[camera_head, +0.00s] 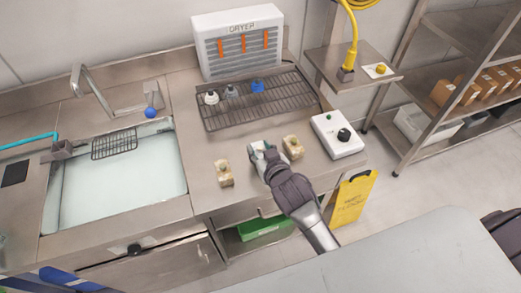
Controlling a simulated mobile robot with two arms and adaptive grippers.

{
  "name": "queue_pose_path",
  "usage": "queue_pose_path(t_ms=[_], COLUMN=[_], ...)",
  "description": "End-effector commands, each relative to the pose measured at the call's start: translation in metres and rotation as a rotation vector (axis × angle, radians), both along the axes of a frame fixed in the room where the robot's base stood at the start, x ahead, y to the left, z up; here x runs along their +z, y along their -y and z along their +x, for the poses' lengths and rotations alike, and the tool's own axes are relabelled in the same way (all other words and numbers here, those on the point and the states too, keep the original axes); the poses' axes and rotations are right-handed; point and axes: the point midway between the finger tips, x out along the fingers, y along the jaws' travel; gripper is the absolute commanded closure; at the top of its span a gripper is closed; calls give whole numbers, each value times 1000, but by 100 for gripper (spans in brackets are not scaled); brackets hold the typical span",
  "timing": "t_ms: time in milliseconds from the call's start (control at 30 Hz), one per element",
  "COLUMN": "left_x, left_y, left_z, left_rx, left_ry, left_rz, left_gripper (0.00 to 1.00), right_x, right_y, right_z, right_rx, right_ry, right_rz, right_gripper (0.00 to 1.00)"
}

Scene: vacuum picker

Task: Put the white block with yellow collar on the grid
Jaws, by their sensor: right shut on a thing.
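The wire grid (284,101) lies on the steel counter in front of the dryer. A white piece (211,97), a grey piece (232,90) and a blue piece (257,86) stand on its back and left part. Two small pale blocks with yellowish tops stand on the counter in front of the grid, a left block (225,173) and a right block (293,147). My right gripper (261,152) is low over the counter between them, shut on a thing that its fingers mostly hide. I cannot tell which piece it is. My left gripper is not in view.
The dryer (238,22) stands behind the grid. A white control box (338,136) with a black knob is to the right. The sink (120,180) with its tap is to the left. The grid's front and right parts are bare.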

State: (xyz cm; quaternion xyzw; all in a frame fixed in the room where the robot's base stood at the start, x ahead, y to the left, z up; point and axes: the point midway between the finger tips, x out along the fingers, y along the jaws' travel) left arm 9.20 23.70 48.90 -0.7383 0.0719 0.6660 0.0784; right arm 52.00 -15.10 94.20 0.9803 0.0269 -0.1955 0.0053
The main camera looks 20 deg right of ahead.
Motion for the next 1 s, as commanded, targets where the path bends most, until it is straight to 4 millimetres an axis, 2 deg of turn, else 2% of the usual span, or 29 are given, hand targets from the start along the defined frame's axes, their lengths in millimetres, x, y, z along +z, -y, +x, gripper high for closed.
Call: queue_pose_path(t_ms=[133,467,500,633,1000], left_x=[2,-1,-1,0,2], left_y=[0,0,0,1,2], left_z=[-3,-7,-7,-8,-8], left_rx=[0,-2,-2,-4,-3], left_ry=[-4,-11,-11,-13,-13], left_rz=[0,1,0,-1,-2], left_gripper=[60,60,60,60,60], right_x=[-11,-15,-16,-15,-11], right_y=[0,0,1,1,0], right_z=[0,0,0,0,0], right_rx=[1,0,0,0,0], right_ry=[2,2,1,1,2], right_rz=[1,1,1,1,1], right_gripper=[100,100,58,36,34])
